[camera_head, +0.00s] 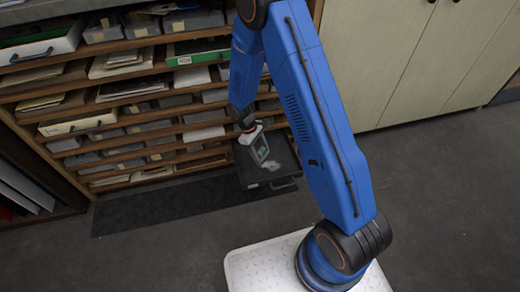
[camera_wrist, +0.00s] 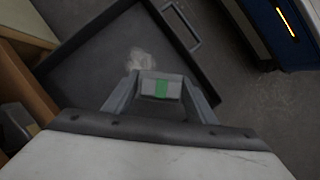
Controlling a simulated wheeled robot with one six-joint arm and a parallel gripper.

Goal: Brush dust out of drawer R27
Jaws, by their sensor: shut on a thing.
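The open drawer (camera_head: 286,152) is a shallow dark grey tray pulled out from the low shelves; its label cannot be read. In the wrist view the drawer (camera_wrist: 85,60) fills the upper left, with its handle (camera_wrist: 181,25) at the top. A pale patch of dust (camera_wrist: 141,59) lies on its floor, just beyond my gripper's fingertips. My gripper (camera_wrist: 160,90) is shut on a small grey block with a green patch, seemingly the brush (camera_wrist: 147,88). Its bristles are hidden. In the head view my gripper (camera_head: 260,150) points down over the drawer.
Wooden shelves (camera_head: 130,97) with several boxes, papers and small drawers stand behind and left. Pale cabinet doors (camera_head: 395,60) stand at the right. A dark mat (camera_head: 165,205) lies on the floor before the shelves. The grey floor (camera_head: 450,200) at right is clear.

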